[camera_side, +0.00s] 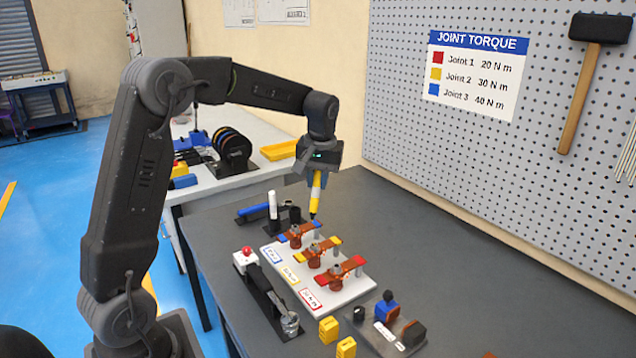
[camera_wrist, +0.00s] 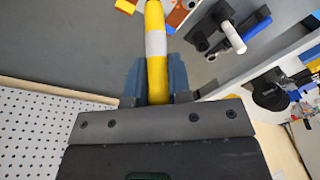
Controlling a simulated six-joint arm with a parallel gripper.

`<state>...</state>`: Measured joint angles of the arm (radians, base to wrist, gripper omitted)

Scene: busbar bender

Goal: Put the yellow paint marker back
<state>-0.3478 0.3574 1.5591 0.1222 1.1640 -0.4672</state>
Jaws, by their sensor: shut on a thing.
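In the wrist view the marker (camera_wrist: 156,50) has a white band and runs up between the fingers. My gripper (camera_side: 318,174) is shut on its upper part; the fingers also show in the wrist view (camera_wrist: 155,82). A white marker (camera_side: 272,204) stands in a black holder, with a black cup (camera_side: 295,214) beside it that looks empty. In the wrist view the white marker (camera_wrist: 231,36) and the black cup (camera_wrist: 200,42) are at upper right.
A white board with joints carrying blue, yellow and red bars (camera_side: 312,254) lies just below and in front of the marker. A blue-handled tool (camera_side: 252,209) lies by the holder. The pegboard (camera_side: 480,120) rises at the back; the bench (camera_side: 400,215) before it is clear.

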